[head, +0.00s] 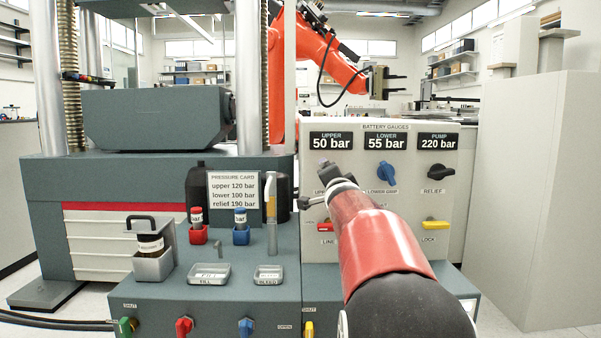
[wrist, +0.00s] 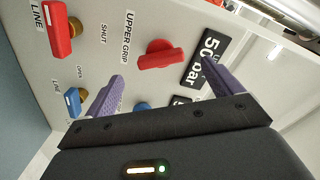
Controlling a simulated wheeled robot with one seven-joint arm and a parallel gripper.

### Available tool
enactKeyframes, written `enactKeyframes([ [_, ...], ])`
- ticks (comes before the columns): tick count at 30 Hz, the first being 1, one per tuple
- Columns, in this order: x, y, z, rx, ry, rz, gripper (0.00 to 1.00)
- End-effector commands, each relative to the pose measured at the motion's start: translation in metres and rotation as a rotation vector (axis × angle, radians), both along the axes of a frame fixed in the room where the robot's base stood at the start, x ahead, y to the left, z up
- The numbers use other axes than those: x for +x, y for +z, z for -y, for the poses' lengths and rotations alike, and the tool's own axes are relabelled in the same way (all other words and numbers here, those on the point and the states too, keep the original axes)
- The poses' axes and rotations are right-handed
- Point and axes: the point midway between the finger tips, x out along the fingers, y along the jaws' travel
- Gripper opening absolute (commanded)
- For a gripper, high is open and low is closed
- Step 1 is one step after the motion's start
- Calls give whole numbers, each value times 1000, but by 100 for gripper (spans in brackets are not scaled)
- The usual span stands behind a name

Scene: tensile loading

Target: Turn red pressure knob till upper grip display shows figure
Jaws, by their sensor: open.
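The red upper grip knob (wrist: 160,55) sits on the pale panel, beside its UPPER GRIP label in the wrist view. My gripper (wrist: 161,70) is open, with one purple finger towards each end of the knob; gaps show, and contact cannot be told. In the head view my gripper (head: 323,185) is at the panel's left side and hides the red knob. The upper display (head: 330,141) reads 50 bar. The pressure card (head: 233,190) reads upper 120 bar, lower 100 bar, relief 190 bar.
The lower display (head: 386,141) reads 55 bar and the pump display (head: 439,141) 220 bar. A blue lower grip knob (head: 387,174), black relief knob (head: 435,172) and yellow lock lever (head: 435,225) are nearby. A red line lever (wrist: 60,32) is close to my gripper.

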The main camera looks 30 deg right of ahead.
Motion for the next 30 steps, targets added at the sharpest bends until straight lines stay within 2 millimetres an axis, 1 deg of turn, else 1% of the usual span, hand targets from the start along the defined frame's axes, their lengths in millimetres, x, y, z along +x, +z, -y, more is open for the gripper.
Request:
enactKeyframes([
  [5, 18, -1, 12, 4, 0, 7, 91],
  [12, 50, 0, 31, 3, 1, 5, 91],
  [15, 59, 0, 37, 4, 0, 3, 91],
  [19, 65, 0, 40, 4, 0, 4, 91],
  [27, 65, 0, 41, 3, 0, 3, 91],
  [30, 65, 0, 41, 3, 0, 3, 78],
])
